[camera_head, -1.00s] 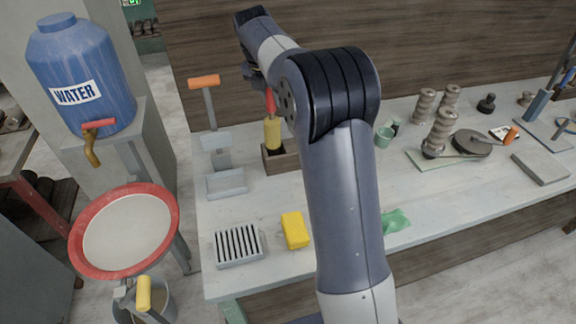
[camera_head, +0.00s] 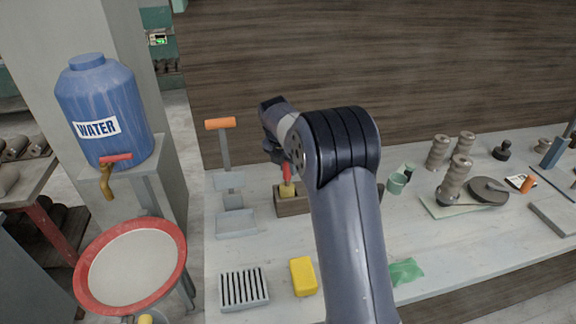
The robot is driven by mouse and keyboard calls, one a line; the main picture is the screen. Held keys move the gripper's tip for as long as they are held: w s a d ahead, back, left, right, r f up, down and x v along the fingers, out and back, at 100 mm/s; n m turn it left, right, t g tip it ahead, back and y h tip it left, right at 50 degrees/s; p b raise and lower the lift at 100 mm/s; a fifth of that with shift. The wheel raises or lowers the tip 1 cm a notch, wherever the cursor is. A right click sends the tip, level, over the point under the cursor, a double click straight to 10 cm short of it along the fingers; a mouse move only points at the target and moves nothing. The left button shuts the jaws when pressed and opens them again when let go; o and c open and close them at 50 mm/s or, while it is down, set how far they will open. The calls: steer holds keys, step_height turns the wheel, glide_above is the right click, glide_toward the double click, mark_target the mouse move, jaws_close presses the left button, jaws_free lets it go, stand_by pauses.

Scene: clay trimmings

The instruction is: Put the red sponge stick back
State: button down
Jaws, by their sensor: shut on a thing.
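The red sponge stick (camera_head: 287,173) has a red handle and a yellow sponge end. It stands roughly upright, with the top of the yellow part showing at the wooden box (camera_head: 292,207) and its lower part hidden behind the box's front wall. My gripper (camera_head: 285,160) is shut on the upper end of the red handle, above the box. My arm partly covers the fingers and the right side of the box.
A grey stand with an orange handle (camera_head: 220,124) is close on the left. A slatted grey rack (camera_head: 243,288) and a yellow sponge block (camera_head: 303,276) lie in front. A wooden wall rises behind.

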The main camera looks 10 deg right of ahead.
steer(key=shift+f, duration=0.1)
steer(key=c, duration=1.2)
jaws_free()
steer(key=shift+c, duration=0.2)
steer(key=v, duration=1.2)
steer(key=shift+b, duration=0.35)
steer(key=x, duration=1.1)
steer(key=shift+w+d+f+p, duration=0.1)
steer(key=shift+d+f+p, duration=0.05)
steer(key=shift+f+p, duration=0.2)
steer(key=shift+r, duration=1.85)
